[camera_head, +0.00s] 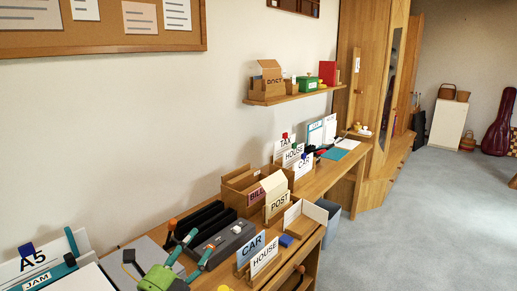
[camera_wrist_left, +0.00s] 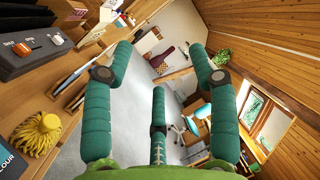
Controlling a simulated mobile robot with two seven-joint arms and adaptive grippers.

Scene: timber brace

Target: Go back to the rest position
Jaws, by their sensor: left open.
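My left gripper (camera_head: 200,244) is at the lower left of the head view, a green body with teal fingers in front of the desk. In the left wrist view its fingers (camera_wrist_left: 159,62) are spread wide. Nothing is between them but the distant floor and furniture. It is open and empty. My right gripper is not in view.
The desk holds a dark grey device (camera_head: 222,243), CAR (camera_head: 251,248) and HOUSE (camera_head: 264,255) cards and a POST box (camera_head: 278,203). A yellow brush-like object (camera_wrist_left: 37,134) lies left of the fingers. A shelf (camera_head: 293,94) hangs above. Grey floor (camera_head: 420,215) is clear on the right.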

